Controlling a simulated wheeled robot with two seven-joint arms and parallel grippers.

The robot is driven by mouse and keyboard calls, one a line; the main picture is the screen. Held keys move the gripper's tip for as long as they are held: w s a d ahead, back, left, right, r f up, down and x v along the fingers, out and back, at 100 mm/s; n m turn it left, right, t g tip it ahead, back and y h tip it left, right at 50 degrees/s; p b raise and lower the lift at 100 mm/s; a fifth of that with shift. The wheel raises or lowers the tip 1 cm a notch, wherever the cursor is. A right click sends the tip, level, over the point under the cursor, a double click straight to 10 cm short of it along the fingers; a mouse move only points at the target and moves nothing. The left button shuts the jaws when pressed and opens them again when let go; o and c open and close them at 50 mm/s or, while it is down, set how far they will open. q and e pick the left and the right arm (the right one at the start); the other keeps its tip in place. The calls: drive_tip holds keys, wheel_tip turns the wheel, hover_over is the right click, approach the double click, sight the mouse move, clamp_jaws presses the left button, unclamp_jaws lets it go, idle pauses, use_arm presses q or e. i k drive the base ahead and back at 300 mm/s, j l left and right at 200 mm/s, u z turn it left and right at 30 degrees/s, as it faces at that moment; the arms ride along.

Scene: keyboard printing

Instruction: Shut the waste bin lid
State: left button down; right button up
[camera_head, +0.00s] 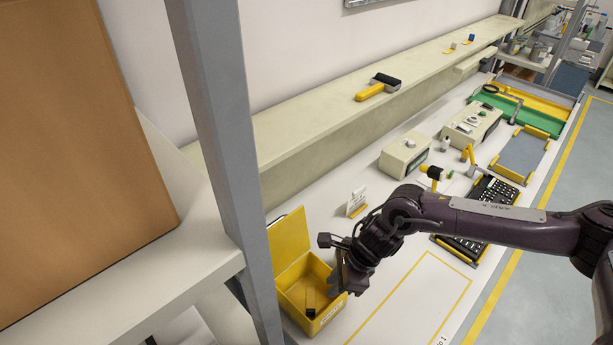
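The yellow waste bin (327,318) stands on the white bench at the lower middle. Its yellow lid (289,239) is open and stands up at the back left of the bin. A small dark item (310,299) shows inside the bin. My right gripper (338,270) reaches in from the right and is over the bin's right rim, in front of and to the right of the raised lid. I cannot tell whether it touches the bin, and its fingers are too small and overlapped to show their opening. My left gripper is not in view.
A grey post (222,130) and a shelf with a brown box (75,150) stand left of the bin. A small sign (356,201) is behind the gripper. A keyboard (490,205) lies partly under my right arm. Beige devices (404,155) stand farther back.

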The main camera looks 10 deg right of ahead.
sight(289, 239)
drive_tip(key=k+l, duration=1.25)
